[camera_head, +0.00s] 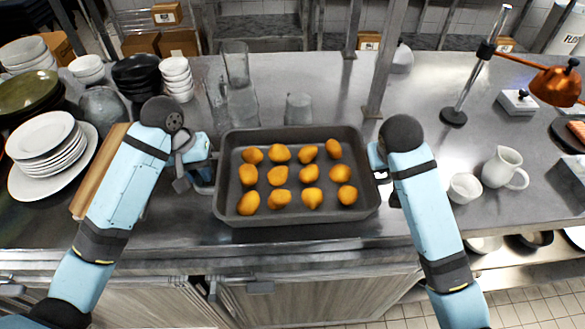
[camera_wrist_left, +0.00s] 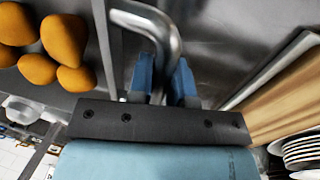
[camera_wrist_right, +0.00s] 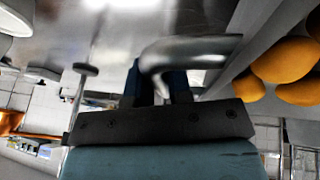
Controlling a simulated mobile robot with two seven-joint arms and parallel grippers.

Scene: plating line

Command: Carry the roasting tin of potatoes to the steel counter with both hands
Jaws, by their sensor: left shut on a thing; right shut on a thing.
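The grey roasting tin (camera_head: 298,219) holds several orange-yellow potatoes (camera_head: 279,175) in rows. It is level, over or on the steel counter (camera_head: 345,90); I cannot tell if its base touches. My left gripper (camera_head: 203,170) is at the tin's left end. In the left wrist view its blue fingers (camera_wrist_left: 166,85) are shut on the left metal handle (camera_wrist_left: 150,22). My right gripper (camera_head: 381,174) is at the right end, partly hidden by its arm. In the right wrist view its fingers (camera_wrist_right: 158,85) are shut on the right handle (camera_wrist_right: 195,48).
A wooden board (camera_head: 100,172) and stacked white plates (camera_head: 45,150) stand close on the left. Clear glasses (camera_head: 299,109) stand just behind the tin. A white bowl (camera_head: 464,188), a white jug (camera_head: 502,168) and a copper lamp (camera_head: 555,85) are on the right.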

